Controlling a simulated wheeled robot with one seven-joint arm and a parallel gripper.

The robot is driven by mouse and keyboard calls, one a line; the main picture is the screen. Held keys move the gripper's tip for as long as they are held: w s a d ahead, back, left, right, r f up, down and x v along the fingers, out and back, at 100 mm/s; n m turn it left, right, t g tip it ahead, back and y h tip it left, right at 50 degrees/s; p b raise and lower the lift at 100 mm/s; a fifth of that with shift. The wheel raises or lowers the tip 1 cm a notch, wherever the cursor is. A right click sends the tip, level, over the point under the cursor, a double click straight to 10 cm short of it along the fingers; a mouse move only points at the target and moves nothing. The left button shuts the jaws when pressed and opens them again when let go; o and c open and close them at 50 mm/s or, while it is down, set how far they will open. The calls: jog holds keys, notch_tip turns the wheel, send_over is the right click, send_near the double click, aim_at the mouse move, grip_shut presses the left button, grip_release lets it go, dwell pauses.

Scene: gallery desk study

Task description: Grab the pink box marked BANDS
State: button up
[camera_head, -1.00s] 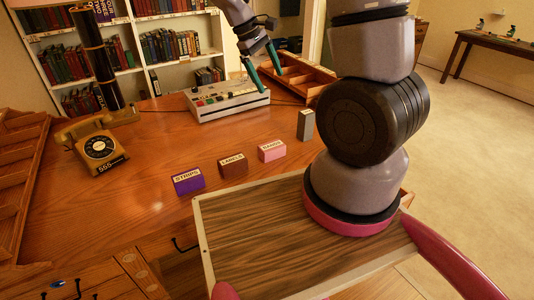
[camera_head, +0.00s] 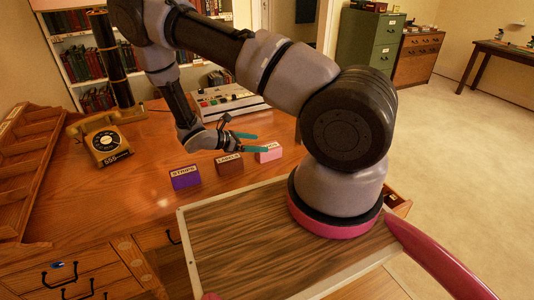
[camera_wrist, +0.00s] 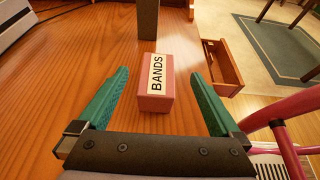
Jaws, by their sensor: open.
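The pink box marked BANDS (camera_wrist: 156,84) stands on the wooden desk in the wrist view, with its white label facing up. It also shows in the head view (camera_head: 268,154), partly hidden by my gripper's finger. My gripper (camera_head: 256,143) has green fingers and is open and empty. In the wrist view the two fingertips (camera_wrist: 163,80) lie to the left and right of the box, with a gap on each side. The box's near end sits between the fingers; I cannot tell the exact height of the fingers over the desk.
A brown LABELS box (camera_head: 229,165) and a purple STRIPS box (camera_head: 185,177) stand left of the pink box. A grey block (camera_wrist: 147,20) stands behind it. An open drawer (camera_wrist: 222,68) is to its right. A yellow telephone (camera_head: 104,142) and a grey console (camera_head: 229,100) are on the desk.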

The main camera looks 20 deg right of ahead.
aim_at(276, 145)
jog(key=x, duration=0.9)
jog(key=shift+w+d+f, duration=0.15)
jog(key=shift+d+f, duration=0.1)
jog(key=shift+d, duration=0.1)
jog(key=c, duration=1.5)
